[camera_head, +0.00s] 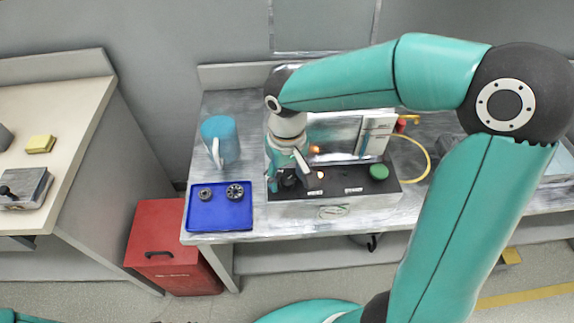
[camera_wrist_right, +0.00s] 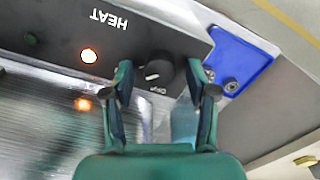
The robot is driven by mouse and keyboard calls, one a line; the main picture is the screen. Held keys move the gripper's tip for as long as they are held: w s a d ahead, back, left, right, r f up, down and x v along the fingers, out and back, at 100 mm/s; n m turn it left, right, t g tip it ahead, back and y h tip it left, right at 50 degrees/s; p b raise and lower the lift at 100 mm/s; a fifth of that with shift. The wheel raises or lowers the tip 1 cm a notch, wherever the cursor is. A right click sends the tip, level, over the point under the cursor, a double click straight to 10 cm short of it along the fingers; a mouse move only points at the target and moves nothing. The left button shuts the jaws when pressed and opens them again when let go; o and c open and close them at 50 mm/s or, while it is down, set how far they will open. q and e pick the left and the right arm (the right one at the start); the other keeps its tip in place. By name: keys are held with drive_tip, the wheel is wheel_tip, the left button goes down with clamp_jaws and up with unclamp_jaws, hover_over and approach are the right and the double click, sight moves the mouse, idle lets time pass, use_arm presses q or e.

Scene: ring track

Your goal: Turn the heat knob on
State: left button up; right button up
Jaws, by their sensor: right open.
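The black heat knob (camera_wrist_right: 158,70) sits on the dark front panel of the machine (camera_head: 335,212), beside the word HEAT in the right wrist view. My right gripper (camera_wrist_right: 168,84) is open, with one finger on each side of the knob; contact cannot be made out. In the head view, my right gripper (camera_head: 289,182) points down at the left end of the panel and covers most of the knob. A lit indicator lamp (camera_wrist_right: 88,56) shows near the HEAT label. My left gripper is out of view.
A blue tray (camera_head: 218,219) with dark round parts lies left of the machine, below a blue jug (camera_head: 220,140). A green button (camera_head: 379,171) is at the panel's right. A red cabinet (camera_head: 165,235) stands at lower left.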

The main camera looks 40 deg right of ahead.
sight(287, 178)
wheel_tip(287, 178, up, 12)
idle(0.5)
drive_tip(key=shift+f, duration=0.15)
